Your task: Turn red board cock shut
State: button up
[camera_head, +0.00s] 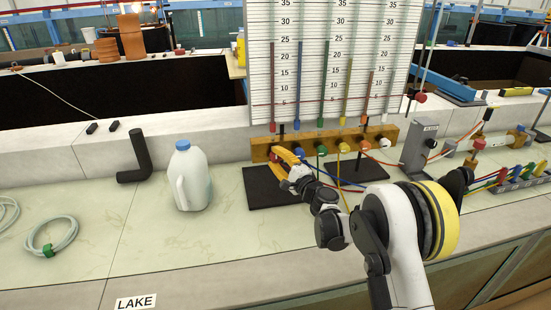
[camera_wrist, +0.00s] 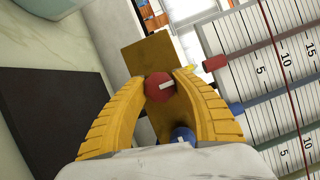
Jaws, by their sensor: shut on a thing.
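The red board cock (camera_wrist: 158,92) is a round red knob with a white mark on its face, at the left end of the wooden board (camera_head: 258,149). In the wrist view the mark lies roughly across the board, along the line of the gauge tubes. My gripper (camera_wrist: 161,80) has its two yellow ribbed fingers closed on the knob, one on each side. In the head view my gripper (camera_head: 281,155) reaches the board's left end and largely hides the red cock. The blue cock (camera_wrist: 183,134) sits beside it, close to one finger.
Green (camera_head: 321,150), yellow (camera_head: 344,147), orange (camera_head: 365,145) and white (camera_head: 384,142) cocks continue rightward below the scaled gauge panel (camera_head: 335,60). A white jug (camera_head: 191,180) and black elbow pipe (camera_head: 139,155) stand left. Hoses cross black mats below the board.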

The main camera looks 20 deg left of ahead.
jog(key=o, duration=1.2)
jog(key=shift+a, duration=0.1)
jog(key=v, duration=1.2)
jog(key=shift+s+r, duration=0.1)
